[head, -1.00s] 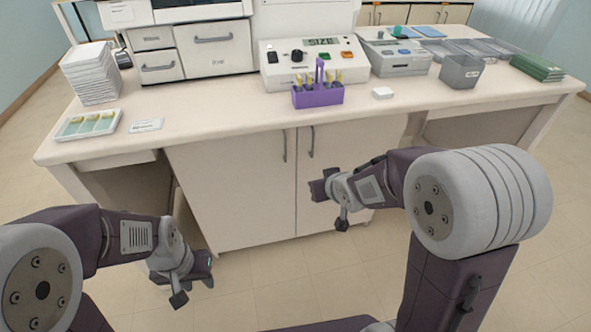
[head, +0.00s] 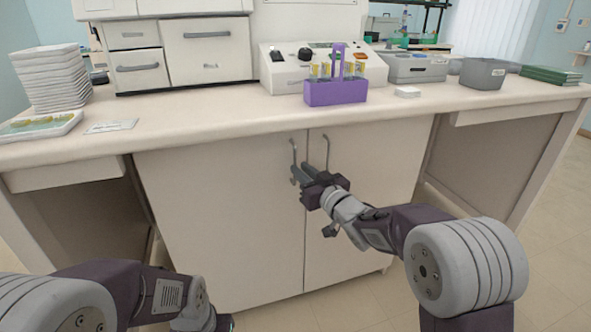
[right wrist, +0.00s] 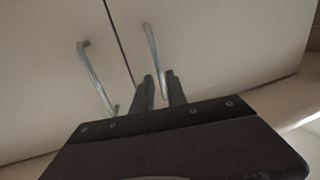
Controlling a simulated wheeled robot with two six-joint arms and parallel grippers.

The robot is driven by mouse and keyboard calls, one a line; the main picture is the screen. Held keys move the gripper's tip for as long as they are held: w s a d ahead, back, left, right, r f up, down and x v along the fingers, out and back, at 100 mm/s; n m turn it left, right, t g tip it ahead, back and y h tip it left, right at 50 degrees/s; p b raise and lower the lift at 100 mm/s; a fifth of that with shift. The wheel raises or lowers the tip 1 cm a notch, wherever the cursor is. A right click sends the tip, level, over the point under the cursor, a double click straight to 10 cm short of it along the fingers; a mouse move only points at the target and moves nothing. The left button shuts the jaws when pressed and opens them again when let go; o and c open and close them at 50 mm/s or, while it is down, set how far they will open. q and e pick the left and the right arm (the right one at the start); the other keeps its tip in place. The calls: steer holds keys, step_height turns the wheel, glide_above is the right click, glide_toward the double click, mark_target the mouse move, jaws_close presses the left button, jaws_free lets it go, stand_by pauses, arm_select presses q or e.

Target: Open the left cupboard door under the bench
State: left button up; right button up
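The left cupboard door (head: 225,215) under the bench is closed, flush with the right door (head: 365,190). Its upright metal handle (head: 293,155) is near the centre gap; the right door's handle (head: 326,150) is beside it. My right gripper (head: 298,174) is at the lower part of the left handle. In the right wrist view, which looks turned over, the fingers of my right gripper (right wrist: 160,80) are apart, with one handle (right wrist: 152,50) running between them; the other handle (right wrist: 92,70) stands clear. My left gripper (head: 222,322) is low at the bottom edge, mostly cut off.
The bench top (head: 200,112) overhangs the doors. It carries a purple tube rack (head: 335,93), a white instrument (head: 285,75), a grey bin (head: 483,74) and stacked white trays (head: 50,75). Open knee spaces lie on both sides of the cupboard. Floor shows at the right.

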mark_target(295, 182)
steer(key=x, duration=0.4)
steer(key=shift+w+a+b, duration=0.1)
steer(key=shift+w+b, duration=0.05)
steer(key=shift+b, duration=0.25)
steer(key=shift+c, duration=0.4)
jaws_close()
stand_by(0.6)
